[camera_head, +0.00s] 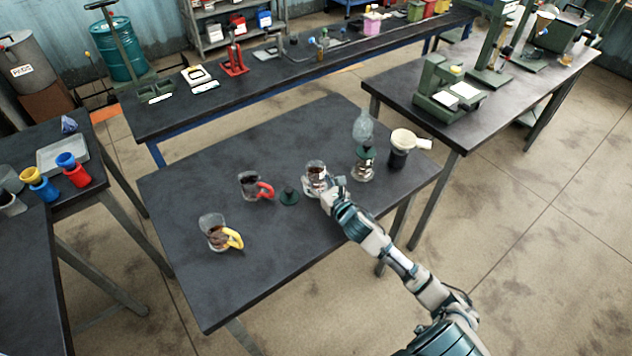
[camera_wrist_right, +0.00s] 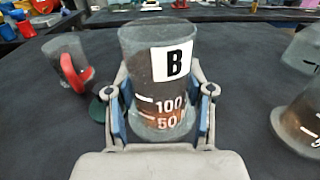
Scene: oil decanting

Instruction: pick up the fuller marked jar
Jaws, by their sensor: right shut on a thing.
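A clear jar labelled "B" (camera_wrist_right: 158,60) stands upright between the fingers of my right gripper (camera_wrist_right: 160,118), with brown liquid low in it near the 50 and 100 marks. My right gripper is shut on this jar, which also shows in the head view (camera_head: 315,175) on the dark table. A jar with a red handle (camera_head: 250,185) and dark liquid stands to its left. A jar with a yellow handle (camera_head: 213,232) stands further front left, with some dark liquid at the bottom. My left gripper is not in view.
A small dark green piece (camera_head: 289,196) lies on the table left of the held jar. A glass lamp-like vessel (camera_head: 363,160) and a dark container with a pale top (camera_head: 401,150) stand close on the right. The table's front is clear.

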